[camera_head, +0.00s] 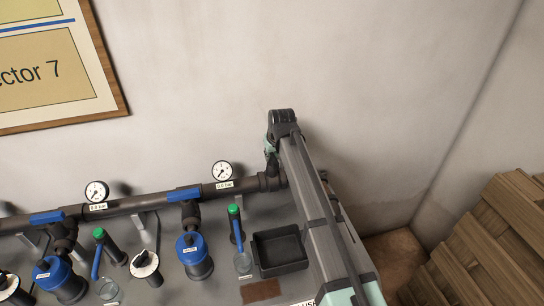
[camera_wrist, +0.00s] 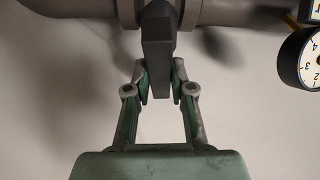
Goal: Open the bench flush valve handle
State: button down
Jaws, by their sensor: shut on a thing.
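A dark grey, flat valve handle (camera_wrist: 158,45) hangs in the middle of the wrist view, in front of a grey-brown pipe (camera_wrist: 215,12) with flanged fittings. My gripper (camera_wrist: 159,85) has one green-and-grey finger on each side of the handle's tapered end and is shut on it. In the head view my gripper (camera_head: 271,150) is at the right end of the pipe run (camera_head: 150,200), close to the wall. My arm covers most of that end, so the handle cannot be made out clearly there.
Two pressure gauges (camera_head: 222,171) sit along the pipe. Blue-handled valves (camera_head: 184,194), blue-topped units (camera_head: 193,252) and green-capped bottles or tubes (camera_head: 234,211) crowd the bench left of my arm. A black tray (camera_head: 280,250) lies beside the arm. Wooden crates (camera_head: 495,245) stand at right.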

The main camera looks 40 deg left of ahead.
jog(key=n+b, duration=0.1)
jog(key=n, duration=0.1)
jog(key=n+g+b, duration=0.1)
jog(key=n, duration=0.1)
jog(key=shift+w+f+y, duration=0.15)
jog(key=shift+y, duration=0.15)
jog(key=n+g+b, duration=0.2)
jog(key=n, duration=0.2)
jog(key=shift+w+b, duration=0.15)
jog(key=shift+b, duration=0.15)
jog(key=n+g+b, duration=0.2)
jog(key=n, duration=0.3)
jog(key=shift+a, duration=0.1)
jog(key=shift+n+g+h+b, duration=0.5)
jog(key=shift+n+h+b, duration=0.3)
jog(key=shift+n, duration=1.1)
jog(key=c, duration=1)
grip_release()
jog(key=shift+r, duration=0.25)
